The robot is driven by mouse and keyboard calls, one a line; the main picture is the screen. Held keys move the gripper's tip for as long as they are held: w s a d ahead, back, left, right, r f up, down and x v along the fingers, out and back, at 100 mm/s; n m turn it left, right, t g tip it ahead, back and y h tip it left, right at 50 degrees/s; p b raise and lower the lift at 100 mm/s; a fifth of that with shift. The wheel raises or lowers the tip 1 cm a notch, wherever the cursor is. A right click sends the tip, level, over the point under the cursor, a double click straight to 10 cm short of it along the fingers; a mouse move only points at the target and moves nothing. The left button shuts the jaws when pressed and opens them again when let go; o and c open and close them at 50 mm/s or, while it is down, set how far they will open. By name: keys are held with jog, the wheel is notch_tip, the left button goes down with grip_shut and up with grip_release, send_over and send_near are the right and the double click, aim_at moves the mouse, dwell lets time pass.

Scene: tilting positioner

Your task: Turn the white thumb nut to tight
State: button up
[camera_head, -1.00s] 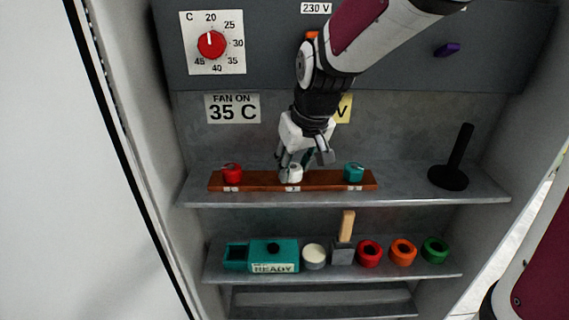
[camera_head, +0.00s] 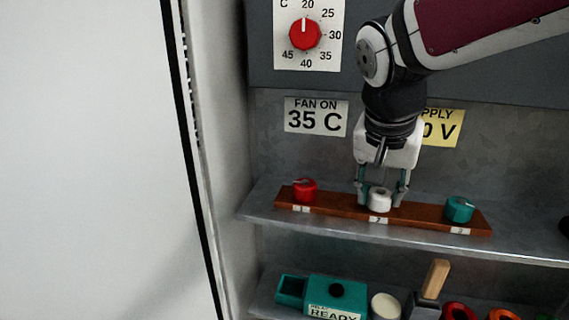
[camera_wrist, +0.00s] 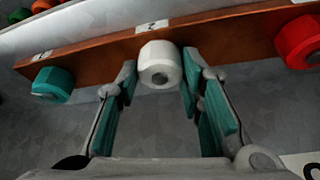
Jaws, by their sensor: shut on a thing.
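The white thumb nut (camera_head: 379,199) sits at the middle position, labelled 2, of a brown wooden bar (camera_head: 427,215) on the upper shelf. It also shows in the wrist view (camera_wrist: 158,62), with a small hole in its end face. My gripper (camera_head: 381,195) reaches down from above, with one teal-padded finger on each side of the white nut. In the wrist view my gripper (camera_wrist: 160,72) is shut on the nut. The fingers partly hide its sides. Whether the nut is tight cannot be told from these views.
A red nut (camera_head: 304,190) stands at the bar's left end and a teal nut (camera_head: 459,209) at its right end. The back wall is close behind the bar. The lower shelf holds a teal box (camera_head: 337,290), a white round piece (camera_head: 386,306) and a wooden-handled tool (camera_head: 434,278).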

dwell(0.4)
jog(key=o, duration=1.2)
jog(key=shift+c, duration=0.2)
jog(key=shift+r, duration=0.1)
jog(key=v, duration=1.1)
jog(key=shift+a+r, duration=0.2)
jog(key=shift+r, duration=0.2)
jog(key=shift+s, duration=0.1)
jog(key=s+d+f+n+y, duration=0.2)
jog(key=s+f+n, duration=0.4)
jog(key=s+f, duration=0.8)
jog(key=shift+s+d+f+p, duration=0.25)
jog(key=shift+d+p, duration=0.15)
jog(key=shift+d, duration=0.15)
